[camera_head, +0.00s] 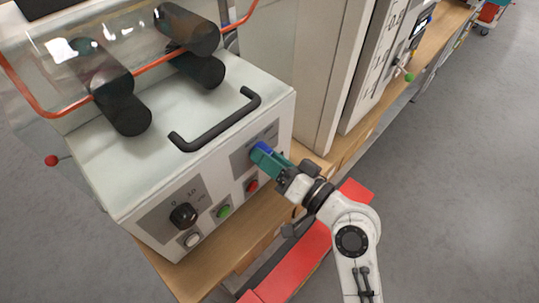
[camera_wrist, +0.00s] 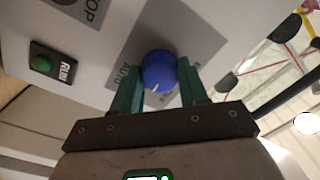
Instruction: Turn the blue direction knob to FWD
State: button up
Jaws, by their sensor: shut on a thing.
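The blue direction knob (camera_wrist: 158,70) is on a grey label plate on the machine's front face. It has a pale pointer mark on its lower edge in the wrist view. In the head view only a little of the blue knob (camera_head: 263,147) shows behind my fingers. My gripper (camera_wrist: 158,82) has green fingers, one on each side of the knob, shut on it. In the head view my gripper (camera_head: 266,158) reaches the right part of the front panel.
A black knob (camera_head: 183,215), a white button (camera_head: 193,240), a green button (camera_head: 223,211) and a red button (camera_head: 252,185) are on the same panel. A black handle (camera_head: 215,122) is above. A red surface (camera_head: 305,255) lies below my arm.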

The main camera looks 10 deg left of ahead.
jog(key=shift+m, duration=0.6)
jog(key=o, duration=1.1)
jog(key=shift+c, duration=0.2)
jog(key=b+v, duration=0.2)
jog(key=v, duration=0.9)
jog(key=shift+b, duration=0.4)
jog(key=shift+f, duration=0.2)
